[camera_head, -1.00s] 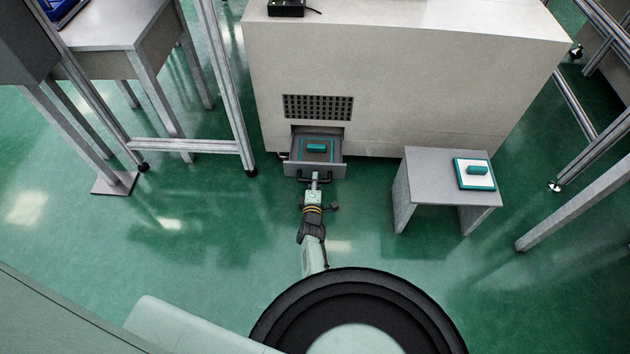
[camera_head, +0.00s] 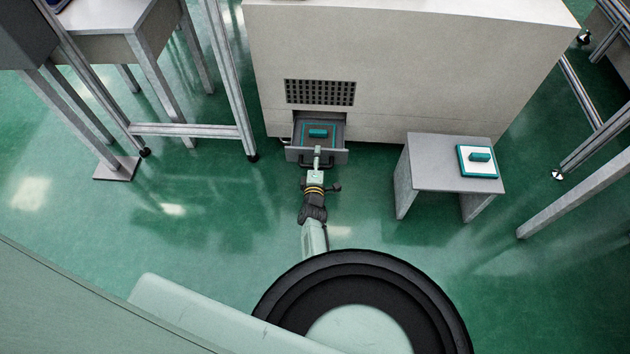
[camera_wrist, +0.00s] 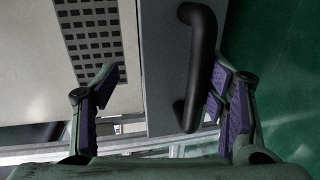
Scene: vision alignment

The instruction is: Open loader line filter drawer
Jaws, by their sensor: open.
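The loader line filter drawer (camera_head: 296,156) is a grey tray, pulled out of the low front of a large off-white cabinet. A filter with a teal grip (camera_head: 318,133) lies inside it. The drawer's black bar handle (camera_head: 334,162) is on its front; it shows large in the wrist view (camera_wrist: 201,62), beside the grey drawer front (camera_wrist: 163,60). My gripper (camera_head: 317,153) is at the handle. In the wrist view my gripper (camera_wrist: 163,100) is open, with the handle in view between its fingers, close to the right one. Whether they touch is unclear.
The cabinet (camera_head: 420,70) has a dark vent grid (camera_head: 320,92) above the drawer. A small grey table (camera_head: 440,165) to the right holds a white and teal filter (camera_head: 477,161). Metal frame legs (camera_head: 228,80) stand to the left. Green floor (camera_head: 220,215) is clear around my arm.

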